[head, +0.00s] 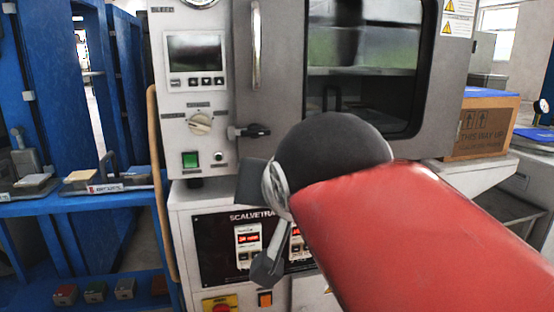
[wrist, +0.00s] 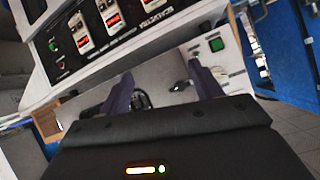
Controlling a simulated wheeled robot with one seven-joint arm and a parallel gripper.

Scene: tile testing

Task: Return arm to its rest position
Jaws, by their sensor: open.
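My red arm link (head: 420,235) and its dark round joint (head: 330,150) reach across the front of a grey lab machine in the head view. My gripper (head: 266,268) hangs below the joint, before the machine's lower black panel, and is seen mostly edge-on. In the wrist view my gripper (wrist: 165,88) has its two dark fingers wide apart, with nothing between them. The wrist picture is tilted.
The machine has a glass door (head: 365,70), a handle and a dial (head: 200,122). Its black panel (wrist: 110,25) with red displays lies close to my gripper. A blue shelf (head: 75,203) with tile samples stands left. A cardboard box (head: 482,125) sits right.

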